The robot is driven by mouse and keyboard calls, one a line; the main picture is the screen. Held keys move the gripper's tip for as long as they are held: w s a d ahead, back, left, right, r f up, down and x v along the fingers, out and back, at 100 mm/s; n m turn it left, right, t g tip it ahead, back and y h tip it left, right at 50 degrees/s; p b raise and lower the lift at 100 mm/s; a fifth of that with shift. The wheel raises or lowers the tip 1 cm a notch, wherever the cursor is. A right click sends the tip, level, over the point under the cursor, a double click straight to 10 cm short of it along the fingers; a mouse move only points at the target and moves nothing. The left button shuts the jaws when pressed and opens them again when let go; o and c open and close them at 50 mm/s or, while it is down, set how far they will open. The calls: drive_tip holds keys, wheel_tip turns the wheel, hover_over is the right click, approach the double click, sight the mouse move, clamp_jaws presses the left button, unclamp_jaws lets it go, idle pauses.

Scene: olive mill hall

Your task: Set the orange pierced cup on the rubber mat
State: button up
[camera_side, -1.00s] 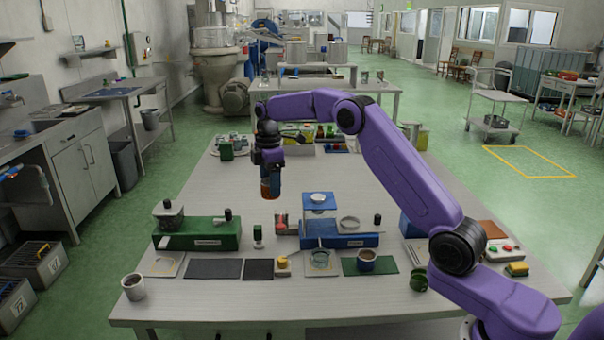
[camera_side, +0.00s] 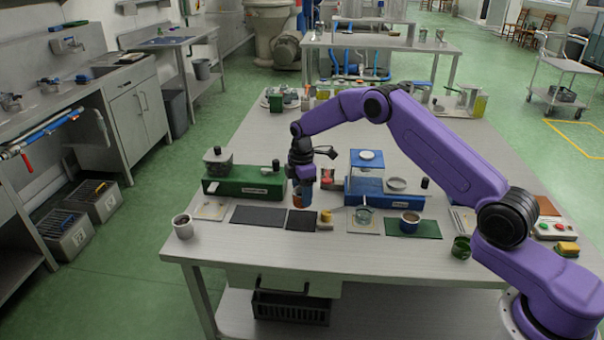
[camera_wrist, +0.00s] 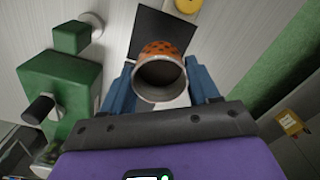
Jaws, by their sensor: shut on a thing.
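The orange pierced cup (camera_wrist: 160,48) is orange with dark spots and a pale rim in the wrist view. Its open mouth faces the camera. My gripper (camera_wrist: 161,80) is shut on it, with a blue finger on each side. In the side view my gripper (camera_side: 303,195) hangs low over the bench, just behind a small dark mat (camera_side: 301,220). The cup is small and partly hidden there. A larger dark mat (camera_side: 258,216) lies to the left. The wrist view shows a dark mat (camera_wrist: 152,28) beyond the cup. I cannot tell which mat is rubber.
A green device (camera_side: 243,188) stands left of my gripper and a blue device (camera_side: 375,193) to the right. A yellow-topped piece (camera_side: 326,216) sits beside the small mat. A dark-filled cup (camera_side: 410,219) stands on a green mat (camera_side: 428,230). A white mug (camera_side: 183,228) is at the front left.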

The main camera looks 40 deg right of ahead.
drive_tip(key=shift+f, duration=2.85)
drive_tip(key=shift+f, duration=0.35)
drive_tip(key=o, duration=1.1)
drive_tip(key=shift+r, duration=3.5)
